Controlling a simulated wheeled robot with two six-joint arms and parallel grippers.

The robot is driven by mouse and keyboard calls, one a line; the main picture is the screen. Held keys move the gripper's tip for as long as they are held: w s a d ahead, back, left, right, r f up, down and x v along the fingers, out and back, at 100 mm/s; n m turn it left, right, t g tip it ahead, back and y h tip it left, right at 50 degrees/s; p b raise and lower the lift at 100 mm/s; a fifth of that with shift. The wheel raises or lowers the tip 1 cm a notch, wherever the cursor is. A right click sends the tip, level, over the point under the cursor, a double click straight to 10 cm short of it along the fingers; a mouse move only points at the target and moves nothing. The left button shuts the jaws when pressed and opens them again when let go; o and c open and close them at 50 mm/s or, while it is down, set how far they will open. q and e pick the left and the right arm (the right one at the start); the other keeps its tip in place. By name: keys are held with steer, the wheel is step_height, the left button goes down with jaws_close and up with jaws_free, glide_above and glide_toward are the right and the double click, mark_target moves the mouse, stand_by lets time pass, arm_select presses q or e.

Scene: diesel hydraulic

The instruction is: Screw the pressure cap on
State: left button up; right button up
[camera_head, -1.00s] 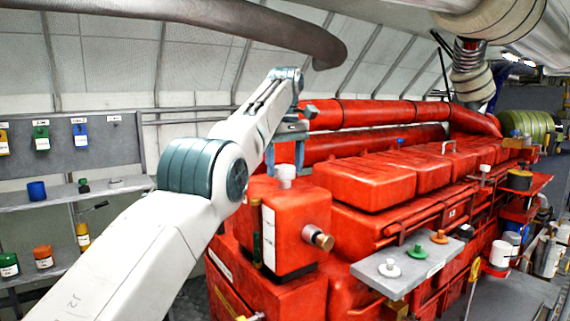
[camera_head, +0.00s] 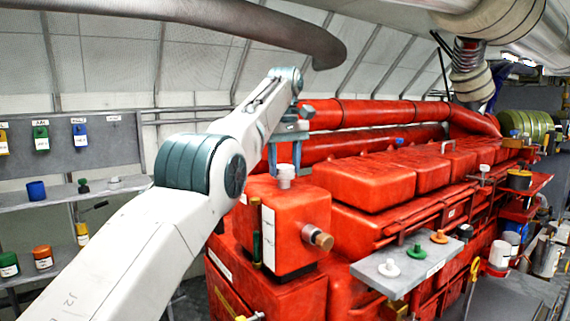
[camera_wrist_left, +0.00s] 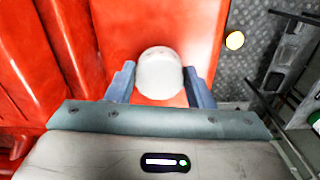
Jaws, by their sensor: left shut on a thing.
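A white cap (camera_head: 286,171) stands upright on top of the red tank (camera_head: 290,215) at the near end of the engine. My left gripper (camera_head: 285,163) reaches down over it and is shut on it. In the left wrist view the round white cap (camera_wrist_left: 158,75) sits between the two blue-grey fingers of my left gripper (camera_wrist_left: 160,85), with the red tank top beneath. The cap's lower edge and its seat are not clear enough to tell how they fit. My right gripper is not in view.
A grey shelf (camera_head: 405,278) on the engine's side bears a white (camera_head: 389,268), a green (camera_head: 417,252) and an orange knob-like cap (camera_head: 439,237). A brass-coloured fitting (camera_head: 318,238) sticks out of the tank. A dark pipe (camera_head: 230,14) hangs overhead.

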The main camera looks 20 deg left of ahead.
arm_select(q)
steer(key=m, duration=0.4)
steer(key=shift+a, duration=0.1)
steer(key=m, duration=0.3)
steer(key=shift+r+m, duration=0.1)
steer(key=shift+m, duration=0.3)
steer(key=m, duration=0.3)
steer(key=shift+a+m, duration=0.1)
steer(key=shift+m, duration=0.3)
steer(key=m, duration=0.4)
steer(key=shift+m, duration=0.3)
steer(key=o, duration=0.8)
steer(key=shift+o, duration=0.2)
